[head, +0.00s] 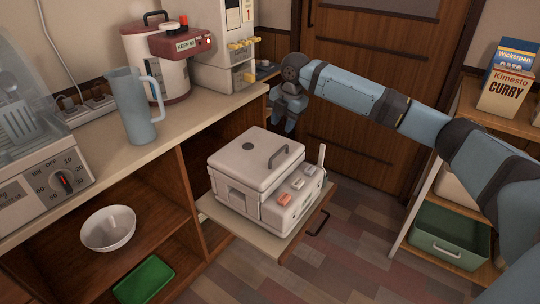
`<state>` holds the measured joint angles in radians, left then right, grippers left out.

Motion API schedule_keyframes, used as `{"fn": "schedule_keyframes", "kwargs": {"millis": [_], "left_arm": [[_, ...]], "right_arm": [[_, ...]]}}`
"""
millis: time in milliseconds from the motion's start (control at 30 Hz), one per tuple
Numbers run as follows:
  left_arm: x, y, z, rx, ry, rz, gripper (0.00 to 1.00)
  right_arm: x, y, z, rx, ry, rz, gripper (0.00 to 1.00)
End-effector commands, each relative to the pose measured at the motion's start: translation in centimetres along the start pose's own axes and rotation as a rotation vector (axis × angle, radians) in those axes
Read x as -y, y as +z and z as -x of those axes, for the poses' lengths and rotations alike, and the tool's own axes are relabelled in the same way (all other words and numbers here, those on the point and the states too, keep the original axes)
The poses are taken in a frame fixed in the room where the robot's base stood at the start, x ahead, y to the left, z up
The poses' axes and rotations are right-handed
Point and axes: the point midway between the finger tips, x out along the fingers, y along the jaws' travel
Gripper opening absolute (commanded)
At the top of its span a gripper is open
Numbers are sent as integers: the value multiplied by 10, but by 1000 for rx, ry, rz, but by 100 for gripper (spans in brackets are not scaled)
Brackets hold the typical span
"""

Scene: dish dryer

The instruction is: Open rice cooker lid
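The white rice cooker (240,205) stands on a pull-out shelf board in the lower middle of the head view. My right gripper (284,127) points down behind and above the cooker, apart from the lid and empty. Its fingers are small and dark in this view, so I cannot tell how far apart they are. My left gripper is not in view.
The pull-out board (267,245) juts from the wooden cabinet. The counter (110,145) holds a blue pitcher (130,105), a red and white pot (150,50) and a dish dryer (45,185). A white bowl (108,228) and green tray (144,280) sit below. A shelf stands right.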

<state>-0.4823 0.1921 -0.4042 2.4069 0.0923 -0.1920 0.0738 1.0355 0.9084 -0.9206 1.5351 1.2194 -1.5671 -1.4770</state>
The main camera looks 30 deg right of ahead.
Motion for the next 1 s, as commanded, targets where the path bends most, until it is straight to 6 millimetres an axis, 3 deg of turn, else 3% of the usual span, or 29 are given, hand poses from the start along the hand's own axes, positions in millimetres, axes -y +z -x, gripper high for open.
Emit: {"fn": "schedule_keyframes", "kwargs": {"millis": [167, 500, 700, 1000], "left_arm": [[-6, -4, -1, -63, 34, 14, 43], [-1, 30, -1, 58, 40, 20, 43], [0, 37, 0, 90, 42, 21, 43], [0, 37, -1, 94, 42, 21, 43]], "right_arm": [[1, -1, -44, -2, -1, 0, 38], [0, -1, -105, 0, 0, -1, 38], [0, -1, -118, 0, 2, -1, 38], [0, -1, -119, 0, 1, -1, 38]]}}
